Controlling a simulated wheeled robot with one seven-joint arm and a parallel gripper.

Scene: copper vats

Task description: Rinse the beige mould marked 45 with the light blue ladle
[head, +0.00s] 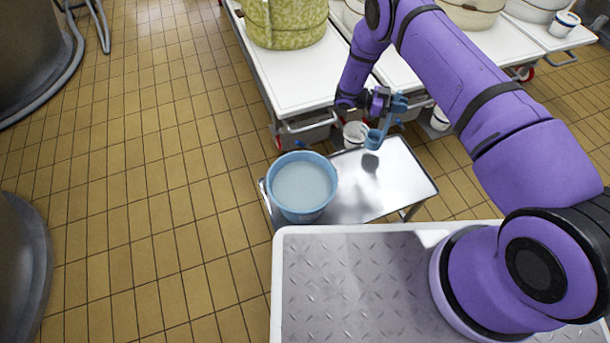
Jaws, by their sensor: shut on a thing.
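My gripper (383,102) is shut on the light blue ladle (374,140) near the top of its handle. The ladle hangs with its cup low, above the metal trolley, to the right of the blue bucket and apart from it. Whether the cup holds water cannot be seen. The light blue bucket (281,205) stands on the trolley's left end and holds pale liquid. A beige mould (470,12) stands on the white tables at the top, cut by the frame edge and partly behind my arm. No number 45 is readable on it.
A steel trolley (405,180) has free room right of the bucket. A yellow-green patterned mould (285,22) stands on a white table (290,75). White pots (355,133) stand low near the tables. Dark vats edge the left; tiled floor (150,180) is open.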

